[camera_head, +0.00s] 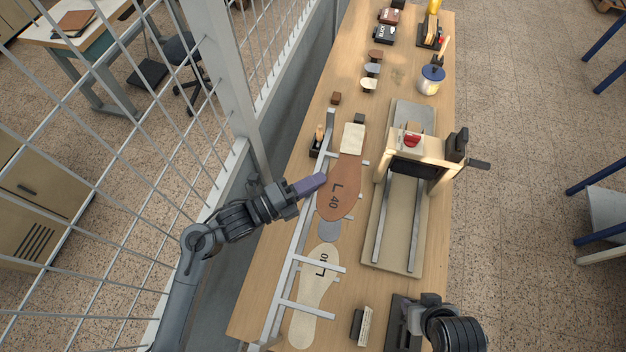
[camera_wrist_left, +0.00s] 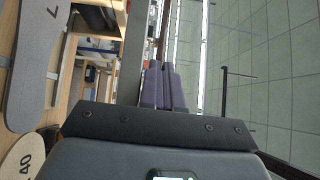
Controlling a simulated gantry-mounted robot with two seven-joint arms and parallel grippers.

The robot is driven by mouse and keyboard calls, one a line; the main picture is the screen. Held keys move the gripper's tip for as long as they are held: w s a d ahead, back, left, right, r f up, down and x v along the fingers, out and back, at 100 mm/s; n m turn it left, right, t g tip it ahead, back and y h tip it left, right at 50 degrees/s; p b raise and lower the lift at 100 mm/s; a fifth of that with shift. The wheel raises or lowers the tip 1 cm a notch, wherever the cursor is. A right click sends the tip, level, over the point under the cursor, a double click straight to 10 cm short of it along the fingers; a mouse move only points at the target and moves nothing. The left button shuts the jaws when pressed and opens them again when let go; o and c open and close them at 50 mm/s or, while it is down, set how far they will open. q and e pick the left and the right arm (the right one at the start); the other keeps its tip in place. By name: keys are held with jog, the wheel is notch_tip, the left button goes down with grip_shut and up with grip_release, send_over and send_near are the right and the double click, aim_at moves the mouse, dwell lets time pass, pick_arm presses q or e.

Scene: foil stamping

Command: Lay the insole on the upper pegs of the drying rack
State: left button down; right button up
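A stamping press (camera_head: 425,150) with rails stands right of the rack. A dark block (camera_head: 356,325) sits near the front. A tin (camera_head: 432,79) and small pieces lie at the back. A mesh fence (camera_head: 230,85) borders the left. A grey sole shape (camera_wrist_left: 38,65) shows in the wrist view.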

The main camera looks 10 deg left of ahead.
pick_arm(q)
jog(key=f, duration=0.2)
jog(key=shift+a+f+y, duration=0.25)
jog(key=shift+f+y, duration=0.05)
jog(key=c, duration=1.3)
grip_release()
jog(key=shift+r, duration=0.4)
jog(key=shift+o, duration=0.2)
jog(key=r, duration=0.3)
jog(key=d+r+b, duration=0.1)
jog(key=r, duration=0.1)
jog(key=shift+s+r, duration=0.15)
jog(key=shift+r, duration=0.2)
jog(key=s+d+r+b, duration=0.2)
jog(key=s+d+r, duration=0.2)
jog(key=d+r, duration=0.3)
jog(key=d, duration=0.3)
jog(key=shift+s, duration=0.2)
jog(key=shift+d+r, duration=0.1)
